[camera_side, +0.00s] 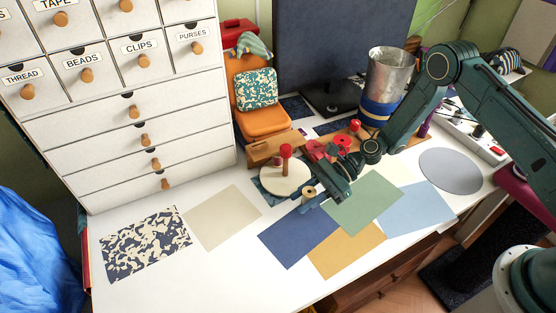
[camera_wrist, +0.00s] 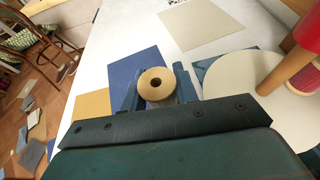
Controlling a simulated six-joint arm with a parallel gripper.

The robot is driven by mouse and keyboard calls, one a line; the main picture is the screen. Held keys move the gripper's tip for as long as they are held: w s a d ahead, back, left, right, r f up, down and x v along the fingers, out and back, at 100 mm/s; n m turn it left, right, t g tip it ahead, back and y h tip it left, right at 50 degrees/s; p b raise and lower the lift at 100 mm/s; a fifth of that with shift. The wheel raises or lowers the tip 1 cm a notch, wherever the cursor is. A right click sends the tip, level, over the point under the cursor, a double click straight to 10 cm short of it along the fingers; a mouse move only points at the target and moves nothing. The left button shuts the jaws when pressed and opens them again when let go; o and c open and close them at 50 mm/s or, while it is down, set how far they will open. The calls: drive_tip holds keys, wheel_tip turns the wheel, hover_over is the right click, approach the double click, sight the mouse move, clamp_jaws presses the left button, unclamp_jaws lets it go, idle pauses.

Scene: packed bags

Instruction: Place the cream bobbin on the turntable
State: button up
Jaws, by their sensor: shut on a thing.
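The cream bobbin (camera_side: 308,191) is upright between the fingers of my gripper (camera_side: 310,203), and the wrist view shows its round top and dark centre hole (camera_wrist: 156,84). My gripper (camera_wrist: 156,92) is shut on it. The turntable (camera_side: 273,184) is a cream disc just left of the bobbin, and it fills the right of the wrist view (camera_wrist: 232,82). A wooden post with a red top (camera_side: 286,153) stands on the turntable. The bobbin is beside the disc, apart from it, over or near the dark blue sheet (camera_side: 290,238); its exact height is hard to tell.
A patterned sheet (camera_side: 145,243), a beige sheet (camera_side: 222,217), green (camera_side: 362,205), yellow (camera_side: 345,250) and light blue (camera_side: 418,208) sheets lie flat on the white table. White drawers (camera_side: 130,120) stand left, orange bags (camera_side: 262,122) behind. A metal can (camera_side: 388,72) stands behind my arm.

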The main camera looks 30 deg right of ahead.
sight(290, 188)
drive_tip(key=shift+w, duration=1.85)
drive_tip(key=shift+w, duration=1.8)
drive_tip(key=shift+w+f, duration=0.1)
drive_tip(key=shift+f, duration=0.65)
drive_tip(key=shift+f, duration=0.15)
drive_tip(key=o, duration=0.7)
